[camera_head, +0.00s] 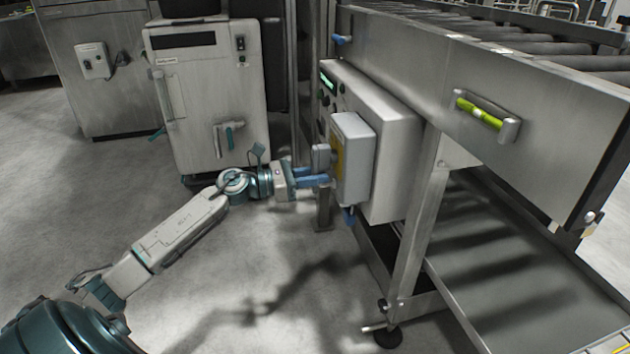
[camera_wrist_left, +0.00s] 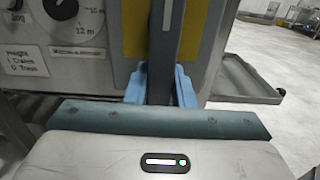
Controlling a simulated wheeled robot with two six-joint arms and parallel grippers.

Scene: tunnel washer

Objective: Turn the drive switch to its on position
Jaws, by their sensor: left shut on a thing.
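The drive switch shows in the head view as a light grey box (camera_head: 356,160) with a yellow plate (camera_head: 339,155), on the side of the conveyor's control cabinet. In the left wrist view its yellow plate (camera_wrist_left: 136,28) lies behind a dark upright switch handle (camera_wrist_left: 164,50). My left gripper (camera_head: 326,179) reaches the front of the switch from the left. In the left wrist view its two blue fingers (camera_wrist_left: 161,88) are shut on the dark handle, one on each side. The handle looks upright there; its on and off marks are not visible. My right gripper is not in view.
A larger cabinet (camera_head: 397,135) with small knobs and a green display stands behind the switch box. A steel roller conveyor (camera_head: 500,95) with a yellow-green handle (camera_head: 479,114) fills the right. A grey machine (camera_head: 205,100) stands at the back left. The floor at left is clear.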

